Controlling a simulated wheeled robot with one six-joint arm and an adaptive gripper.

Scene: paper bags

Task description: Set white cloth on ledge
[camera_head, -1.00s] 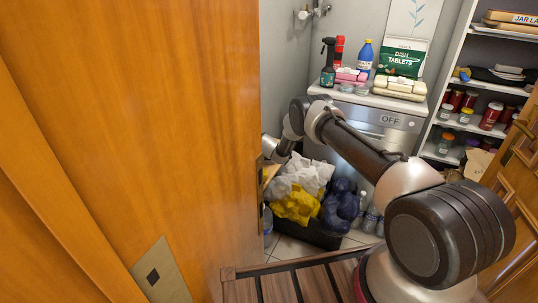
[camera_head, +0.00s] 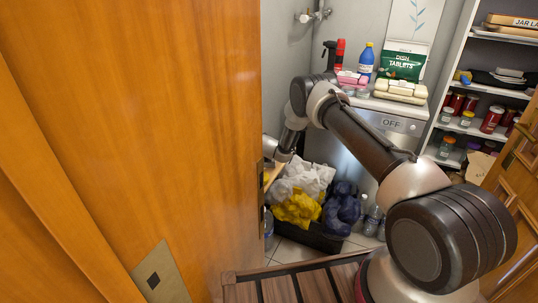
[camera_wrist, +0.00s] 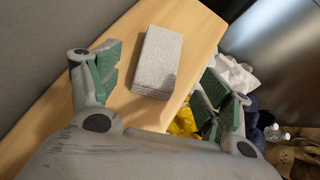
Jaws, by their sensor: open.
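The white cloth (camera_wrist: 158,60), folded into a pale grey-white block, lies on the light wooden ledge (camera_wrist: 118,108) in the wrist view. My gripper (camera_wrist: 163,79) is open, with its green-padded fingers spread to the left and right of the cloth. Nothing is held between the fingers. The cloth looks apart from both fingers. In the head view a small strip of the ledge (camera_head: 270,175) shows beside the door edge, while the cloth and my fingers are hidden behind the orange door.
A dark bin with white, yellow and dark blue bags (camera_head: 297,208) stands below the ledge. A large orange wooden door (camera_head: 150,120) fills the left. A dishwasher (camera_head: 390,124) with bottles on top and a jar shelf (camera_head: 480,82) stand behind my arm. A wall borders the ledge.

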